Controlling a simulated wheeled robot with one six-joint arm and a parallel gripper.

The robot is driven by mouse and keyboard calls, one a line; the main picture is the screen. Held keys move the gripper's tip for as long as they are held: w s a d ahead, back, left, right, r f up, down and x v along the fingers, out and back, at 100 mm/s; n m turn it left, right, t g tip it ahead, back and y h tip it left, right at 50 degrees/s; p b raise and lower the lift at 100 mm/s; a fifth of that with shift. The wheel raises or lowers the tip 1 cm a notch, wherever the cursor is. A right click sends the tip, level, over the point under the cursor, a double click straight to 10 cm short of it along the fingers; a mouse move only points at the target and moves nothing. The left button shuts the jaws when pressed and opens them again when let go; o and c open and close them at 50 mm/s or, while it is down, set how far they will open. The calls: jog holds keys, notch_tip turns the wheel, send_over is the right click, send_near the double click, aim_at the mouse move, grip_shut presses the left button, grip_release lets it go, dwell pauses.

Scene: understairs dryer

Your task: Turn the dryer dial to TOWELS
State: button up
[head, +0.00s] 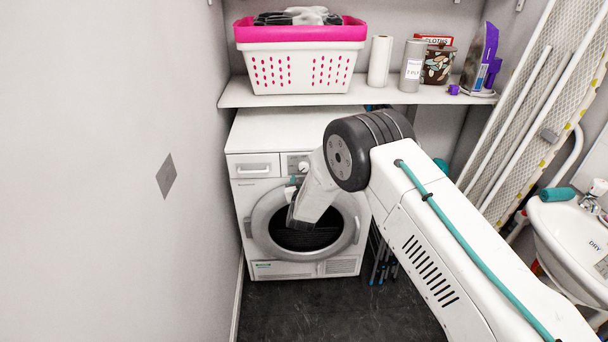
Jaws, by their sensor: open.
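The white dryer (262,206) stands under the shelf, with a round grey door and dark glass. Its control panel is along the top front. The dial (303,167) is a small pale knob on this panel, right of the drawer handle. My arm covers the panel just right of the dial, and the labels, TOWELS included, are too small to read. My gripper (292,214) is a small dark shape at the arm's end, in front of the dryer door and below the dial in the picture. It is open; its fingertips are hard to make out.
A shelf (232,96) above the dryer holds a pink and white basket (300,70), a paper roll (380,60), a grey canister (412,66) and other items. An ironing board (545,110) leans at the right beside a white sink (565,225). A wall (110,170) closes the left.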

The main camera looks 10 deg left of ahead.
jog(key=s, duration=0.3)
jog(key=shift+s+d+r, duration=0.15)
jog(key=shift+s+d, duration=0.05)
jog(key=shift+s, duration=0.1)
jog(key=s+f+g+y, duration=0.1)
jog(key=s+f+g, duration=0.6)
jog(key=s+g, duration=0.2)
jog(key=s+d+r+m+g, duration=0.1)
jog(key=s+d+r+g, duration=0.1)
jog(key=s+d+r, duration=1)
jog(key=s+d+r+m+g+h, duration=0.1)
jog(key=s+d+r+g, duration=0.1)
jog(key=s+d+r, duration=1)
jog(key=s+d+r+m+g+h, duration=0.1)
jog(key=s+d+r+g, duration=0.1)
jog(key=s+d+r, duration=0.9)
jog(key=shift+s+d+r+g, duration=0.35)
jog(key=shift+s+r, duration=1.85)
jog(key=shift+s, duration=2.7)
